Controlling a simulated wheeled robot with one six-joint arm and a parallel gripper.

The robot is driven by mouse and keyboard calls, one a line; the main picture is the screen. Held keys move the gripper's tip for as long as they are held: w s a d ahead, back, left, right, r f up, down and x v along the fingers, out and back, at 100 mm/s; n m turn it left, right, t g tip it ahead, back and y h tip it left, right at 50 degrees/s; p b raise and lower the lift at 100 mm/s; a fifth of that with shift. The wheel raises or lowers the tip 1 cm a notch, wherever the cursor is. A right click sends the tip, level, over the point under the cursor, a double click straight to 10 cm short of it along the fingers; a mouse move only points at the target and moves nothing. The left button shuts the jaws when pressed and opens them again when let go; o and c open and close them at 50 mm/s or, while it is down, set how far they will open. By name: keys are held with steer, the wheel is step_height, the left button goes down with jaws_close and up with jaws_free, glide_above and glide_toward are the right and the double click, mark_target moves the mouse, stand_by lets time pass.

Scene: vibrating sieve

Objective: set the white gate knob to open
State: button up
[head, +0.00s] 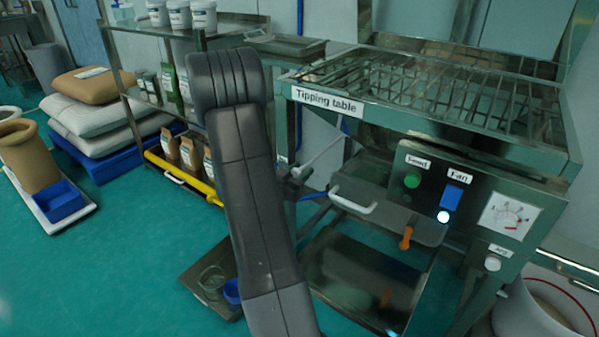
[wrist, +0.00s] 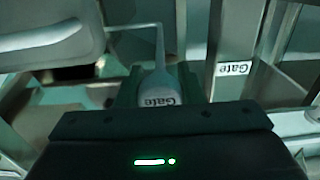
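The white gate knob (wrist: 158,92) is in the middle of the wrist view, with the word Gate on its near face. A thin pale rod runs up from its tapered far end. My gripper (wrist: 160,85) is at the knob, with dark finger shapes close on both sides of it. I cannot tell whether they touch it. In the head view a pale rod and knob (head: 303,168) show just right of my dark arm, at the left side of the tipping table. My gripper is mostly hidden behind the arm there.
A second Gate label (wrist: 235,68) is on a metal post to the right. The tipping table (head: 420,95) has a control panel (head: 440,200) and an orange handle (head: 406,238). A metal tray drawer (head: 370,195) is close to my gripper. Shelves (head: 150,100) stand left.

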jaws_close()
steer(key=v, duration=0.7)
steer(key=shift+s+a, duration=0.25)
steer(key=shift+s, duration=0.05)
steer(key=o, duration=1)
jaws_free()
steer(key=p+v, duration=0.2)
steer(key=v, duration=1.1)
steer(key=shift+s+a+p, duration=0.2)
steer(key=shift+s+p, duration=0.1)
steer(key=shift+s, duration=0.05)
steer(key=shift+w, duration=0.1)
